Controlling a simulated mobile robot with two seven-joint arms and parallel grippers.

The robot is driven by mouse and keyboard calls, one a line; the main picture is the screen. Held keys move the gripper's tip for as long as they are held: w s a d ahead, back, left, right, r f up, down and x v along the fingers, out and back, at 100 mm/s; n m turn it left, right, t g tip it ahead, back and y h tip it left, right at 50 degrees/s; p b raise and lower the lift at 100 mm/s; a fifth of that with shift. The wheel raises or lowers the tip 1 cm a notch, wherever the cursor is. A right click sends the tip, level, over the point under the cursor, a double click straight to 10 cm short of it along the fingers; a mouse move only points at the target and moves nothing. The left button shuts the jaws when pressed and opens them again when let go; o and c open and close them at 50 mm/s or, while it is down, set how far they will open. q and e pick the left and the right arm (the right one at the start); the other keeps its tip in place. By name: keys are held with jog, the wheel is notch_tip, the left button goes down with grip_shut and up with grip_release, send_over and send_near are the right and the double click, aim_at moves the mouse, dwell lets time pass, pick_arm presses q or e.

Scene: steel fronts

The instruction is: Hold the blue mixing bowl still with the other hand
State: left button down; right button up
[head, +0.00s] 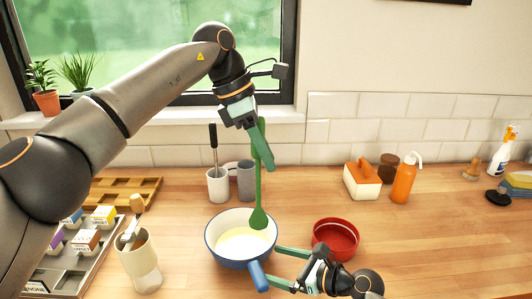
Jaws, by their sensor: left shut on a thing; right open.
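The blue mixing bowl (213,241) stands on the wooden counter, white inside with a pale yellow content, and has a blue handle (259,276) pointing toward the front. My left gripper (262,148) is above the bowl, shut on a long green spoon (258,190). The spoon hangs nearly upright, with its broad end inside the bowl near the right inner wall. My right gripper (271,264) is open at the bowl's front right, its fingertips close to the rim and the handle. I cannot tell if they touch the bowl.
A red bowl (336,238) stands just behind my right gripper. A beige utensil holder (141,262) is left of the blue bowl; white (218,186) and grey (246,180) cups stand behind it. An orange bottle (404,180) is farther right.

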aim_at(265, 260)
jog(key=shift+x, duration=1.75)
grip_shut()
jog(key=c, duration=1.6)
grip_release()
grip_release()
